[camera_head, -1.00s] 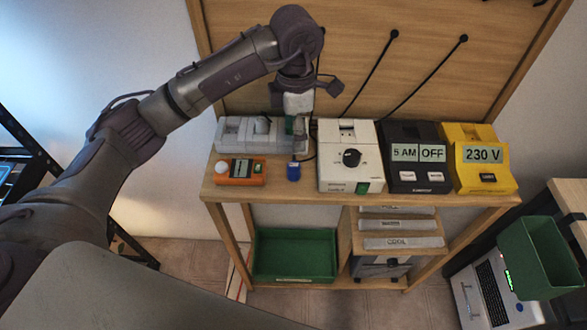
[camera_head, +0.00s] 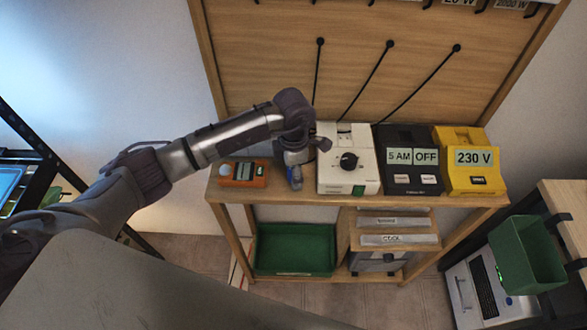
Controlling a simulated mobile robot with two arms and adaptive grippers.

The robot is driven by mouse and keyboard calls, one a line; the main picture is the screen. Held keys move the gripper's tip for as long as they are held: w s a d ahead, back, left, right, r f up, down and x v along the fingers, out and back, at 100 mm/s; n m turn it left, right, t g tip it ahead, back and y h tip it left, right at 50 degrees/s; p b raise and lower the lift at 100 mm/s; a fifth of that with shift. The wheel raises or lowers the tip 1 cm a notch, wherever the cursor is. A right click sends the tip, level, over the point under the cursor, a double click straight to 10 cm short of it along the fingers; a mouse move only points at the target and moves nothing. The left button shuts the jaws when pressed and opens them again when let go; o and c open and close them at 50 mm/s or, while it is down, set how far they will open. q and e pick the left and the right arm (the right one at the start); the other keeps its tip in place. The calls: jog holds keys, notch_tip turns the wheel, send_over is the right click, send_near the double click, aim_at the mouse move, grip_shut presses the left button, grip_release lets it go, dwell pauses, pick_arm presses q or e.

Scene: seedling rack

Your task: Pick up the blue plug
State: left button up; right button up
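The blue plug (camera_head: 296,184) is on the wooden shelf top, between the orange meter and the white box with a black dial. It shows only as a small blue patch under my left gripper. My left gripper (camera_head: 294,176) points down over the plug from the left, with its fingers at the plug. The fingers and arm hide most of the plug, so I cannot tell whether they are closed on it. My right gripper is not in view.
The orange meter (camera_head: 244,173) is close on the left; the white dial box (camera_head: 347,172) is close on the right. A black box (camera_head: 408,182) and yellow box (camera_head: 468,184) follow. Cables (camera_head: 364,84) hang from the backboard. A green bin (camera_head: 294,250) is below.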

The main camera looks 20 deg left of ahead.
pick_arm(q)
grip_shut()
dwell(0.3)
